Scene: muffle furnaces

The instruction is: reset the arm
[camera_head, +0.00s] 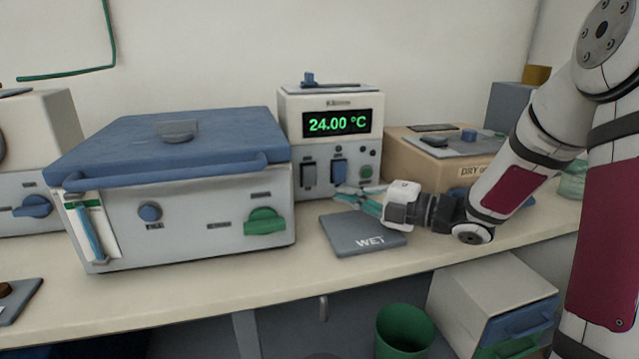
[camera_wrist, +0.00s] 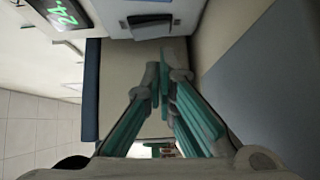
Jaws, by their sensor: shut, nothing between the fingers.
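My arm reaches in from the right in the head view. My gripper (camera_head: 358,198) has teal fingers and points left, just above the far edge of the dark WET pad (camera_head: 365,236) and in front of the controller (camera_head: 327,140) reading 24.00 °C. In the wrist view my gripper (camera_wrist: 164,62) shows its fingertips together with nothing between them. The controller's green display (camera_wrist: 62,12) shows at that view's top left.
A blue-lidded furnace box (camera_head: 190,220) stands left of the pad. A tan box marked DRY (camera_head: 420,165) stands behind my arm. A green bin (camera_head: 404,330) and a white drawer unit (camera_head: 475,290) are below the bench (camera_head: 170,299). The bench front is mostly clear.

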